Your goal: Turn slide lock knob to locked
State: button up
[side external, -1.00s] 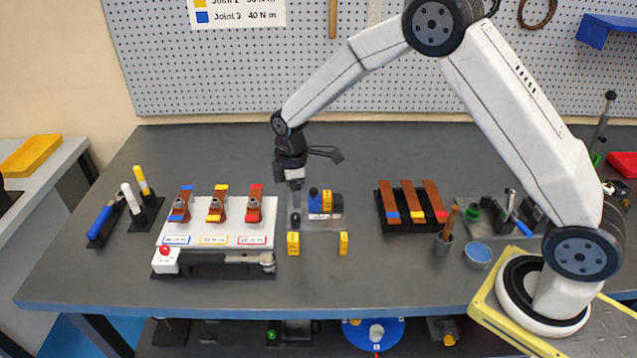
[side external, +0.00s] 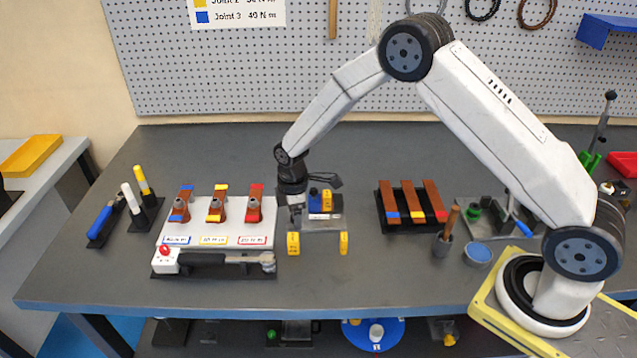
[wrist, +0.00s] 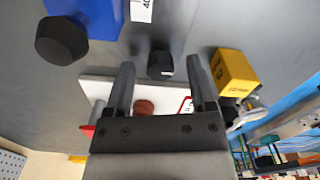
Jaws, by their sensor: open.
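My gripper (side external: 296,221) is open and points down at the left end of the small bender fixture (side external: 325,224). In the wrist view, a small black knob (wrist: 160,65) shows between the tips of my two open fingers (wrist: 159,62). I cannot tell whether the fingers are level with it, and neither seems to press on it. In the side view my gripper hides this knob. A larger black knob (wrist: 62,40) sits on the blue block (wrist: 95,15), left of my fingers. No lock marking is readable.
A yellow block (wrist: 235,72) is close to my right finger in the wrist view. Two yellow blocks (side external: 293,243) (side external: 343,243) stand at the fixture's front. A white board (side external: 225,237) with copper bars is on the left, a black rack (side external: 410,226) on the right.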

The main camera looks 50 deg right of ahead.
grip_shut()
jog(key=shift+m, duration=0.4)
jog(key=m, duration=0.8)
jog(key=shift+m, duration=0.4)
jog(key=m, duration=0.4)
jog(key=shift+m, duration=2.2)
